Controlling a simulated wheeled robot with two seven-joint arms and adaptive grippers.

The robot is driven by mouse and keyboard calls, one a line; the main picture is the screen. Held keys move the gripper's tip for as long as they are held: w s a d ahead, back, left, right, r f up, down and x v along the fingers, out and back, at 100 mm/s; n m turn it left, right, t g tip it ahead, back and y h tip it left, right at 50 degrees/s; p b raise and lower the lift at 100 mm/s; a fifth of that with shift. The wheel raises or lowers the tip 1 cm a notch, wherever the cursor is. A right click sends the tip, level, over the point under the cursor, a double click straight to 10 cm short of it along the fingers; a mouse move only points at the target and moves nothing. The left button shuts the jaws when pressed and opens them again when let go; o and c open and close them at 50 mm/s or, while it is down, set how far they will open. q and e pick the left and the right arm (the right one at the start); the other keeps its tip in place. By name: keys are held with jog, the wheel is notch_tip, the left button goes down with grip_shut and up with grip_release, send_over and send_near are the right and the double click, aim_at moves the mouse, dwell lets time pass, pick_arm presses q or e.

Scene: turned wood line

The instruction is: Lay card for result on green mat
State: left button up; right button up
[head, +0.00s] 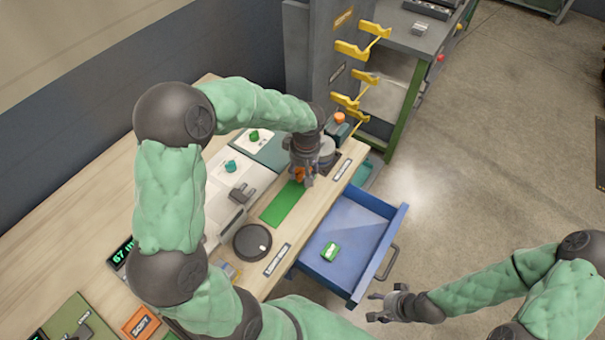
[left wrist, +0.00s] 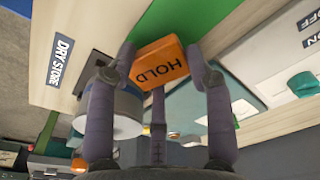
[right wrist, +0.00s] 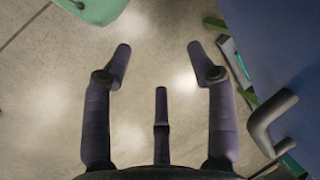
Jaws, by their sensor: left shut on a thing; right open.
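My left gripper (head: 304,178) is shut on an orange card marked HOLD (left wrist: 161,63). In the head view the orange card (head: 299,174) shows between its fingers, at the far end of the green mat (head: 283,204). The mat also shows in the left wrist view (left wrist: 172,20), partly behind the card. I cannot tell whether the card touches the mat. The rest of the mat is bare. My right gripper (head: 372,307) is open and empty over the floor, right of the drawer; its fingers show spread in the right wrist view (right wrist: 160,62).
An open blue drawer (head: 350,222) holds a green card or block (head: 330,251). A round dark dish (head: 252,242) sits near the mat. A grey cylinder (left wrist: 115,112) stands close to the left gripper. An orange SORT card (head: 141,322) lies at lower left. A yellow-pronged rack (head: 352,50) stands behind.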

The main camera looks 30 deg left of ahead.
pick_arm(q)
jog(key=shift+f, duration=0.95)
jog(key=shift+f+b, duration=0.15)
jog(key=shift+b, duration=0.15)
jog(key=o, duration=0.9)
jog(key=shift+c, duration=0.2)
jog(key=shift+r+p, duration=0.25)
jog(key=shift+p, duration=0.05)
notch_tip(320, 180, up, 12)
jog(key=d+p, duration=0.1)
jog(key=p, duration=0.1)
jog(key=shift+s+p, duration=0.35)
jog(key=shift+s, duration=0.05)
jog(key=shift+d+f, duration=0.1)
jog(key=shift+f, duration=0.05)
